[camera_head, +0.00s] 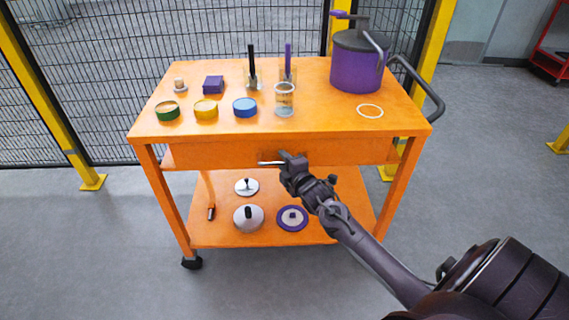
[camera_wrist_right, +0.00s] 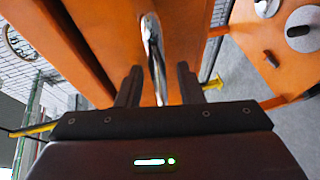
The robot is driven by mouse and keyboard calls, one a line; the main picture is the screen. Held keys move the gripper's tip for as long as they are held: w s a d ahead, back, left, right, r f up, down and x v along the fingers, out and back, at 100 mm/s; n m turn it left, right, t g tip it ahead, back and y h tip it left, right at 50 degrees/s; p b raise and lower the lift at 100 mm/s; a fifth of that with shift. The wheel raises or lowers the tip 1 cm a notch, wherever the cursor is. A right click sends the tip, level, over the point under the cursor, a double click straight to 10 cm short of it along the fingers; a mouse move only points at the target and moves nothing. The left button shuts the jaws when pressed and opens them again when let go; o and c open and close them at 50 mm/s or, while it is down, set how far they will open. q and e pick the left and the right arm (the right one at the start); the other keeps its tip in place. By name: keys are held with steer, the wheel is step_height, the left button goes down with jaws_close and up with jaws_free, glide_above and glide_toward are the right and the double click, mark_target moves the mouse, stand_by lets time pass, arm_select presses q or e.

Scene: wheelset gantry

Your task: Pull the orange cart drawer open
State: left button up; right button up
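The orange cart (camera_head: 190,115) stands in front of me. Its orange drawer (camera_head: 225,153) lies just under the top and looks closed. A thin silver handle (camera_head: 268,163) is on the drawer front, its right part hidden by my gripper. My right gripper (camera_head: 286,157) is at the handle. In the right wrist view, the two dark fingers (camera_wrist_right: 158,88) are apart, and the handle (camera_wrist_right: 153,50) lies between them with visible gaps on both sides. My left gripper is in neither view.
The cart top holds a purple pot (camera_head: 356,70), several small tins, a glass jar (camera_head: 284,100) and a white ring (camera_head: 369,111). Lids and a purple disc (camera_head: 292,218) lie on the lower shelf. A mesh fence (camera_head: 100,80) stands behind. The floor in front is clear.

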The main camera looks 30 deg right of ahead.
jaws_close()
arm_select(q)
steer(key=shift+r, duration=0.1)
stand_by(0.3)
